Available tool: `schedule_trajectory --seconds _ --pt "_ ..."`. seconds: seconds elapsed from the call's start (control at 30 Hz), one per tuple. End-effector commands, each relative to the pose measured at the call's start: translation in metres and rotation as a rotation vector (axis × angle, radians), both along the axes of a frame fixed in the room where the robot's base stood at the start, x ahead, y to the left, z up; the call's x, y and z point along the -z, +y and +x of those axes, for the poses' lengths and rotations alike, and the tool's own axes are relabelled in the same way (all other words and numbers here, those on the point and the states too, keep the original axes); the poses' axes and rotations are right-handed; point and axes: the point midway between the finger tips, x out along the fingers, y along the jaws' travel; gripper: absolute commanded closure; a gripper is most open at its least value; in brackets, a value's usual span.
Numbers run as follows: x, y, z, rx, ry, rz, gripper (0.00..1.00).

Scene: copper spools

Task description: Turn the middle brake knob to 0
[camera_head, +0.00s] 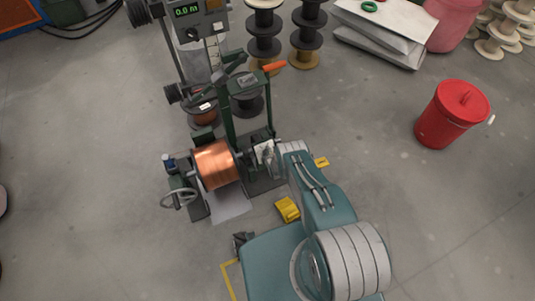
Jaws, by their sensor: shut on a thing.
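The green winding machine (228,115) stands on the floor left of centre, with a copper spool (215,165) mounted low on it. My teal arm reaches up from the bottom right to the machine's right side. My gripper (267,153) is small in the picture there, right of the copper spool and at the base of the green upright. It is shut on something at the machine. The brake knobs are too small or hidden by my gripper and wrist, so I cannot tell the knob's setting or which one is held.
A display (187,12) tops the machine's post. An orange-handled lever (274,66) sticks out above my gripper. A handwheel (179,199) is at lower left. A yellow block (287,209) lies beside my arm. A red bin (452,113) stands right; floor between is clear.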

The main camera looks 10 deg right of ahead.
Motion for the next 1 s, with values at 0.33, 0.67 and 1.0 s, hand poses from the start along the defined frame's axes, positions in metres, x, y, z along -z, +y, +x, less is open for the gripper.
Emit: schedule_trajectory --seconds 0.33,0.67,1.0 --pt "-0.0002 0.0024 -0.0016 -0.044 -0.007 -0.044 0.83" --pt "-0.0002 0.0023 -0.0018 -0.044 -0.007 -0.044 0.83" --pt "-0.0001 0.0010 -0.0010 -0.040 -0.007 -0.043 0.02"
